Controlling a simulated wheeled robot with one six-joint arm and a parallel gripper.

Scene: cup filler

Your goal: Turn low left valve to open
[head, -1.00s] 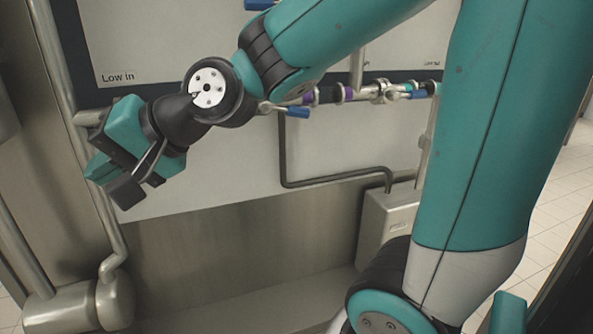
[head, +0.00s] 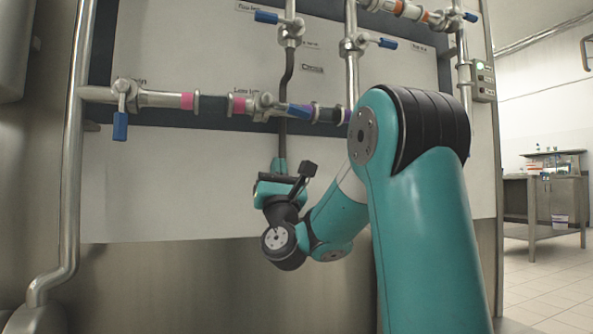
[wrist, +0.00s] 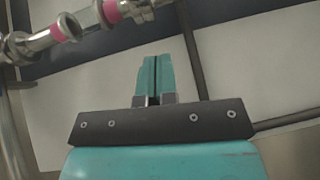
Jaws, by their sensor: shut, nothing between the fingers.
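A valve (head: 265,104), which I take to be the low left valve, sits on the low horizontal pipe under a small label that I cannot read clearly. A blue handle (head: 300,110) extends to its right, roughly along the pipe. My gripper (head: 280,165) points up below this valve and in front of the panel, apart from the handle. Its teal fingers are together and empty in the wrist view (wrist: 154,75). I cannot make out the blue handle in the wrist view.
Another valve (head: 121,88) at the left has its blue handle (head: 120,126) hanging down. Vertical pipes with blue-handled valves (head: 266,16) rise above. The dark hose (head: 285,90) runs down behind my gripper. The panel (head: 160,190) to the left is clear.

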